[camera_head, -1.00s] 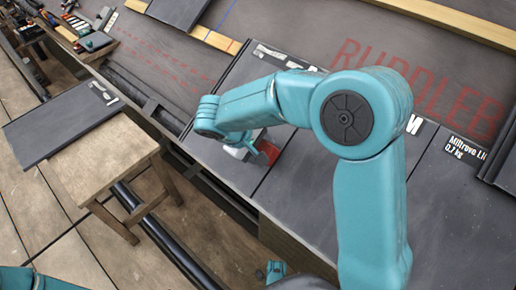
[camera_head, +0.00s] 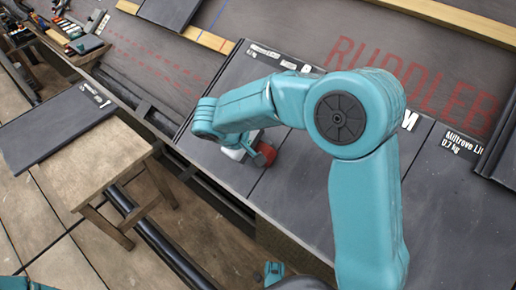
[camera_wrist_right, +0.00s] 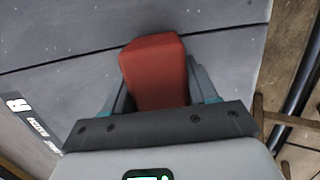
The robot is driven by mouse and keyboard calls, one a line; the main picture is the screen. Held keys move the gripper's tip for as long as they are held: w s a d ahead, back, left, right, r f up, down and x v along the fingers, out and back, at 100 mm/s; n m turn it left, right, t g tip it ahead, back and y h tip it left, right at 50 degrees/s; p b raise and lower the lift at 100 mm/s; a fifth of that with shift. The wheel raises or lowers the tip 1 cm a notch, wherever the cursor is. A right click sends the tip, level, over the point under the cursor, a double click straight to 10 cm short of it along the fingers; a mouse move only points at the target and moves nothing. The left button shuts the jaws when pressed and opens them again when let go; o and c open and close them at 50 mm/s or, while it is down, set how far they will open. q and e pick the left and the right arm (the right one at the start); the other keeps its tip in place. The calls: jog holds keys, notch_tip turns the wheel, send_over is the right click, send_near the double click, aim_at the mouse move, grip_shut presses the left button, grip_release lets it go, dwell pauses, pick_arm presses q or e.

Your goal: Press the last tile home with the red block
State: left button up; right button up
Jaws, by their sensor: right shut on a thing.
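The red block (camera_head: 264,154) is in my right gripper (camera_head: 255,150), over the dark tiles near the roof's lower edge. In the right wrist view the red block (camera_wrist_right: 155,70) sits between the two fingers of my right gripper (camera_wrist_right: 158,95), which is shut on it. The tile (camera_head: 212,150) under and beside the block lies on the roof, its left part showing past my arm. I cannot tell whether the block touches the tile. A neighbouring tile (camera_head: 310,200) lies to its right, with a thin seam between. My left gripper does not clearly show.
A wooden stool (camera_head: 95,165) with a dark tile (camera_head: 55,125) on it stands at the left. Wooden battens (camera_head: 205,37) cross the roof above. Tools (camera_head: 85,42) lie at the upper left. A dark gutter-like rail (camera_head: 215,190) runs below the roof edge.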

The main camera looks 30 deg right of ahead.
jog(key=s+p+v, duration=0.1)
jog(key=p+v, duration=0.4)
jog(key=v, duration=0.3)
jog(key=shift+r, duration=0.3)
notch_tip(320, 180, up, 22)
jog(key=a+m+g+p, duration=0.1)
jog(key=m+p, duration=0.2)
jog(key=p, duration=2.4)
jog(key=shift+w+a+g, duration=0.3)
jog(key=shift+w+a, duration=0.05)
jog(key=shift+a, duration=0.05)
